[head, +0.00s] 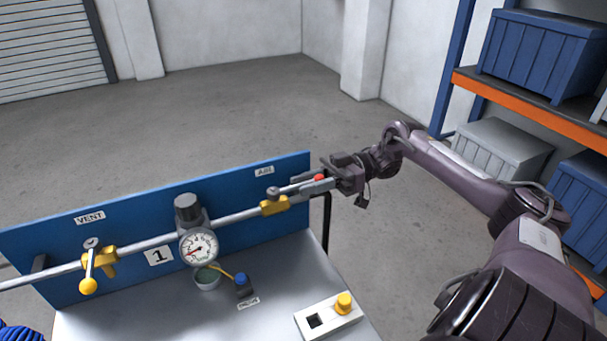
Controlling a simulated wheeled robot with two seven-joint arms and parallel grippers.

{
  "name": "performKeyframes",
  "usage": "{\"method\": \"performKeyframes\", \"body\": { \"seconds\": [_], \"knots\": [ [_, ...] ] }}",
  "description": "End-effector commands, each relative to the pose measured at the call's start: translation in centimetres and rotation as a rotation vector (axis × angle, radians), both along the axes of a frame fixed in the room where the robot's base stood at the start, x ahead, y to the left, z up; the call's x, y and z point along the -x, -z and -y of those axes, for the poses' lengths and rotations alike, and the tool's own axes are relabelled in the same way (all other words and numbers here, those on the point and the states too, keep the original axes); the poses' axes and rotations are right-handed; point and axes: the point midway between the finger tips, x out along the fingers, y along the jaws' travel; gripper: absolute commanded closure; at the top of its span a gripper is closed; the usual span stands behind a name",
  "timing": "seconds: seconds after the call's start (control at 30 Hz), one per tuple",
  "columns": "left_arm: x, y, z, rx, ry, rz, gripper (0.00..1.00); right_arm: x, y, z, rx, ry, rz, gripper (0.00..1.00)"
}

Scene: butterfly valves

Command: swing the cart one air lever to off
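The cart's blue panel (130,235) carries a long steel pipe. The air valve (273,205), with a yellow body, sits on the pipe near the right end, below a small white label (264,171) that seems to read AIR. Its lever (292,188) points right, roughly along the pipe, and ends in a red knob (320,178). My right gripper (316,182) reaches in from the right with its fingers on either side of the red knob. I cannot tell whether they press on it. My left gripper is not in view.
The vent valve lever (89,272) hangs down with a yellow knob. A gauge (199,247) stands mid-pipe beside the number 1 plate (159,256). A small cup (207,278), a blue-capped part (241,285) and a yellow-button box (330,315) are on the cart top. Shelving with bins (540,50) stands right.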

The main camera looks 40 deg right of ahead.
Motion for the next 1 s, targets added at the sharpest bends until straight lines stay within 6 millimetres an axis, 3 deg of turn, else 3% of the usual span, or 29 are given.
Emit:
{"method": "performKeyframes", "body": {
  "seconds": [0.4,0.67,1.0],
  "knots": [
    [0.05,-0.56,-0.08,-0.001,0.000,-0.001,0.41,-0.33,0.06,-0.96,0.001,0.003,0.001,0.68],
    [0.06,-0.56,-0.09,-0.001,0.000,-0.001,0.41,-0.34,0.05,-0.93,0.001,0.003,0.001,1.00],
    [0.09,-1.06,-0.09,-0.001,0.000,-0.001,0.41,-0.66,-0.17,-1.38,-0.001,0.006,0.002,1.00]
  ]
}}
